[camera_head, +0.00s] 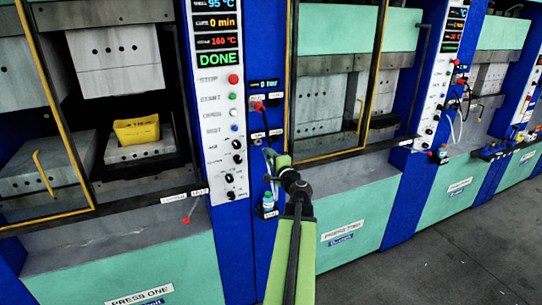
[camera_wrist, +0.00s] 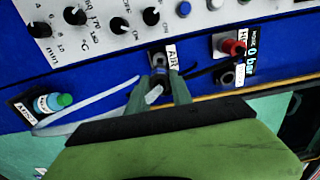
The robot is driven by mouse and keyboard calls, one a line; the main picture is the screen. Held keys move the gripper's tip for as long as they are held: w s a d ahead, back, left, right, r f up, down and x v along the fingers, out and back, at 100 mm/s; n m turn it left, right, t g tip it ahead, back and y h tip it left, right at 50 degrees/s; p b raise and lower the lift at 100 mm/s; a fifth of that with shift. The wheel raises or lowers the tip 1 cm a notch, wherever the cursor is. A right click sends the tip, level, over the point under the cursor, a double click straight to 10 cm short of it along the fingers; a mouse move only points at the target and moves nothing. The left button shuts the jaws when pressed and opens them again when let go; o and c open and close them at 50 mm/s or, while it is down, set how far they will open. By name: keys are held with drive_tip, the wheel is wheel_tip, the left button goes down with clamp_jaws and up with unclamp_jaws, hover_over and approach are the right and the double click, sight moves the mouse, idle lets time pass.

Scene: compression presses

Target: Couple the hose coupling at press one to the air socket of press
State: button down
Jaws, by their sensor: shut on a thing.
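In the wrist view my gripper (camera_wrist: 162,80) is shut on the hose coupling (camera_wrist: 154,94), whose pale end shows between the fingers. The fingers point at the air socket (camera_wrist: 159,60) beside the AIR label on the blue panel. The coupling is at or very close to the socket; the fingers hide whether it is seated. A pale hose (camera_wrist: 95,106) runs left from there. In the head view my gripper (camera_head: 272,156) is at the blue column right of press one (camera_head: 130,255), and it hides the coupling there.
A red-capped fitting (camera_wrist: 233,46) sits right of the socket under a gauge reading 0 bar (camera_head: 264,85). A small bottle (camera_wrist: 52,102) with a green cap is at the left. Press one's control panel (camera_head: 222,150) reads DONE. A yellow container (camera_head: 137,130) stands inside press one.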

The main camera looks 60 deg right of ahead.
drive_tip(key=shift+s+d+f, duration=0.1)
drive_tip(key=shift+w+d, duration=0.2)
drive_tip(key=shift+d, duration=0.1)
drive_tip(key=x, duration=0.5)
drive_tip(key=shift+a, duration=0.1)
idle(1.2)
drive_tip(key=shift+x, duration=1.7)
drive_tip(key=c, duration=1.1)
unclamp_jaws()
drive_tip(key=shift+o, duration=0.2)
